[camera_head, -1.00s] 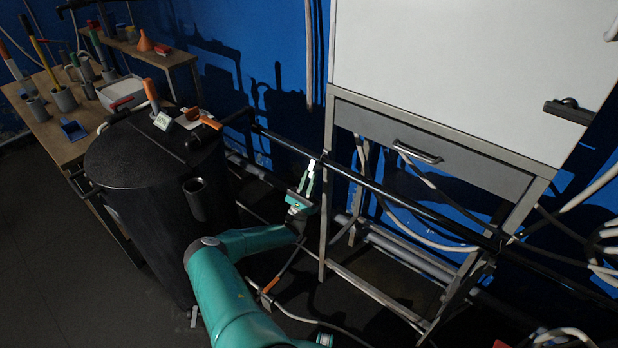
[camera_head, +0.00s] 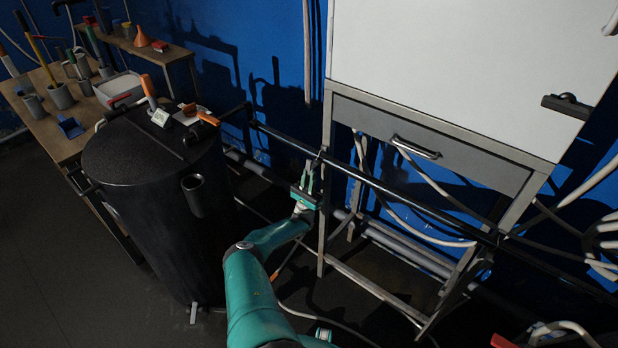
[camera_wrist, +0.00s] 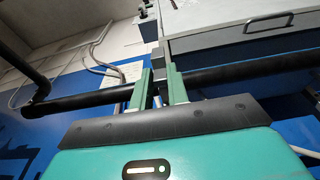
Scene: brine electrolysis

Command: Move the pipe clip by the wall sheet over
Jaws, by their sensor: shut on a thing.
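The pipe clip (camera_wrist: 158,58) is a small grey block on the black horizontal pipe (camera_wrist: 215,76), between the fingertips in the wrist view. My gripper (camera_wrist: 160,82) is shut on it, with one green finger on each side. In the head view my gripper (camera_head: 313,168) points up at the pipe (camera_head: 385,189), beside the left leg of the grey cabinet frame; the clip is too small and dark there to make out clearly. A pale sheet (camera_wrist: 129,72) on the wall lies just left of the fingers in the wrist view.
A black drum (camera_head: 150,215) with tools on its lid stands to the left. The white cabinet (camera_head: 450,70) with a drawer (camera_head: 420,140) is close on the right. Pale hoses (camera_head: 425,230) hang behind its frame. Worktables (camera_head: 50,120) stand at the far left.

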